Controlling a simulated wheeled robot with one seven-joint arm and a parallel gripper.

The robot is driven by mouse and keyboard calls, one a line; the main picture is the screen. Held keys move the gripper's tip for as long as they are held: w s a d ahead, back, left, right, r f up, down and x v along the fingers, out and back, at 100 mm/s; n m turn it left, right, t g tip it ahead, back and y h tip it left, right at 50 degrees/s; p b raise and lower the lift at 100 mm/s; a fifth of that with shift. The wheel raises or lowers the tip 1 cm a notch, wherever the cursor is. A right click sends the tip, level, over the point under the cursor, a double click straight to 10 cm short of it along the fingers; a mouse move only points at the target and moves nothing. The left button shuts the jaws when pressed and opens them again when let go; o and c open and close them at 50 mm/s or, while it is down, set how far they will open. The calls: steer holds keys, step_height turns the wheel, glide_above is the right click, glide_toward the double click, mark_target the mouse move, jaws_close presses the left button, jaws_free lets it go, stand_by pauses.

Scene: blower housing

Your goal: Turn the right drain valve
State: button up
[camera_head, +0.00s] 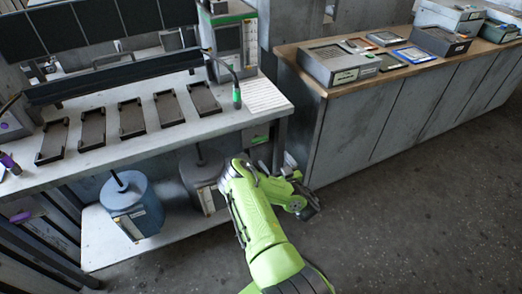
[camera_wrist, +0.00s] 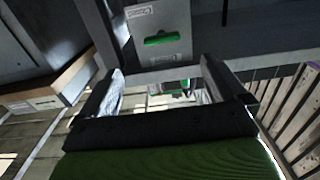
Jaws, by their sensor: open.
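A green bar-like handle (camera_wrist: 168,40) sits crosswise on a light grey panel (camera_wrist: 158,18) at the top of the wrist view. It may be the drain valve; I cannot tell for certain whether it is the right one. A green piece (camera_head: 259,140) under the workbench's right end in the head view may be the same part. My gripper (camera_head: 306,204) is below and right of that piece in the head view, beside the bench end. In the wrist view my gripper (camera_wrist: 163,75) is open and empty, its fingers apart and pointing toward the area just below the green handle.
The workbench (camera_head: 60,172) carries several dark trays (camera_head: 130,116). A blue bin (camera_head: 132,205) and a grey bin (camera_head: 200,175) stand beneath it. A grey cabinet (camera_head: 385,125) with a wooden top stands at the right. The floor (camera_head: 430,220) in front of it is clear.

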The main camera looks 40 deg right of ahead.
mark_target(260, 140)
steer(key=b+x, duration=0.6)
steer(key=x, duration=0.4)
steer(key=shift+w+r, duration=0.1)
steer(key=shift+w, duration=0.35)
steer(key=shift+w+d+r, duration=0.1)
steer(key=shift+w+r, duration=0.05)
steer(key=shift+w, duration=0.3)
steer(key=c, duration=1.1)
steer(key=shift+o, duration=0.2)
